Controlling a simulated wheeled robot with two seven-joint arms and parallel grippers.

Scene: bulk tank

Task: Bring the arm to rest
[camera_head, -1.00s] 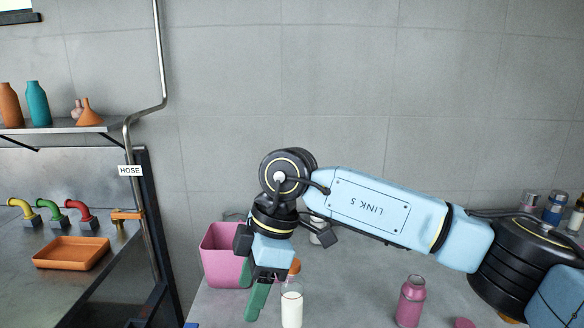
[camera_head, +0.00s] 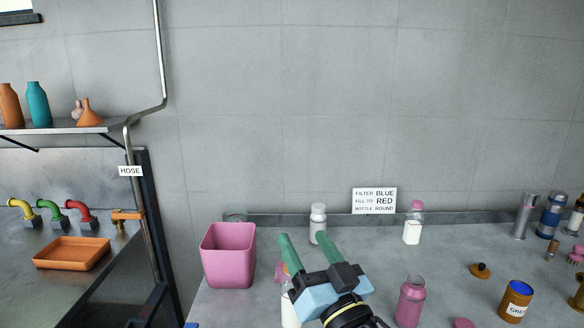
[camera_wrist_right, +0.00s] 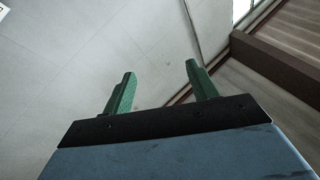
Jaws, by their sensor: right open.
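My right gripper (camera_head: 304,241) is low in the head view, its green fingers spread apart and pointing up and away over the counter. Nothing is between the fingers. The right wrist view also shows the open, empty fingers (camera_wrist_right: 158,82) against the grey wall. In the head view the gripper partly hides a white-filled bottle (camera_head: 290,310). Most of the right arm is below the head view's bottom edge. My left gripper is not in view.
A pink bin (camera_head: 229,262) stands left of my gripper. A pink bottle (camera_head: 410,300) and an amber jar (camera_head: 514,302) stand to the right. A sign (camera_head: 374,201) and a white-capped bottle (camera_head: 318,222) are behind. An orange tray (camera_head: 72,253) lies on the left bench.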

